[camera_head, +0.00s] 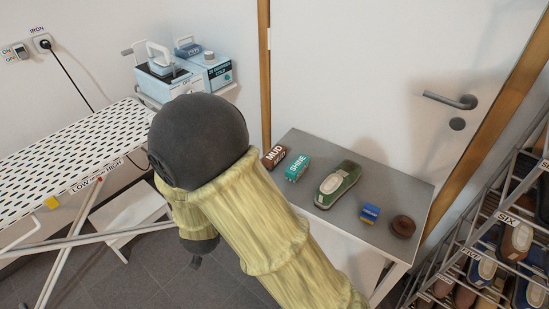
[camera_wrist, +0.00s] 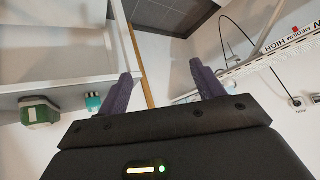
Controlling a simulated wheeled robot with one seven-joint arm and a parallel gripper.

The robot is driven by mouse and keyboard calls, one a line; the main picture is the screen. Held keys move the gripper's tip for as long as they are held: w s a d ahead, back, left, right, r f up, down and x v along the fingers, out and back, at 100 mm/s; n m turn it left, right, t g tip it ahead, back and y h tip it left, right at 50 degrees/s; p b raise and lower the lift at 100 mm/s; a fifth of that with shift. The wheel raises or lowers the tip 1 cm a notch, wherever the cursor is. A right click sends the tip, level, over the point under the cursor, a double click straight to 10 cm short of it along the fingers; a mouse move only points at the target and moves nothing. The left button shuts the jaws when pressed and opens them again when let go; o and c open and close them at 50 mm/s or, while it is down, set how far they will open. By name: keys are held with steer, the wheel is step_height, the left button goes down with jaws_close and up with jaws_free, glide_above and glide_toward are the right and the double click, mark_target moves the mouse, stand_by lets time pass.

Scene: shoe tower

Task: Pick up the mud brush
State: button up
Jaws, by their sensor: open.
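The mud brush (camera_head: 273,156) is a small brown block with white "MUD" lettering, at the left end of the grey-topped table in the head view. The teal "SHINE" brush (camera_head: 297,168) lies just right of it. My gripper (camera_wrist: 165,82) is open and empty in the wrist view, with two dark purple fingers apart. In the head view my arm hides most of the gripper; a dark part of it shows low, left of the table. In the wrist view the teal brush (camera_wrist: 93,102) is left of the fingers; I cannot make out the mud brush there.
The table (camera_head: 391,178) also holds a green shoe (camera_head: 338,184), a blue-yellow block (camera_head: 369,213) and a brown round tin (camera_head: 403,227). A shoe rack (camera_head: 500,218) stands right, an ironing board (camera_head: 75,147) left. A door is behind the table.

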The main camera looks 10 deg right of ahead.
steer(key=s+d+r+n+g, duration=0.1)
steer(key=s+d+r+g, duration=0.2)
steer(key=d, duration=0.8)
steer(key=s+d+r+n+g, duration=0.1)
steer(key=s+d+r+g, duration=0.2)
steer(key=d, duration=0.9)
steer(key=s+r, duration=0.3)
steer(key=s, duration=0.2)
steer(key=shift+d+r, duration=0.2)
steer(key=shift+r, duration=0.15)
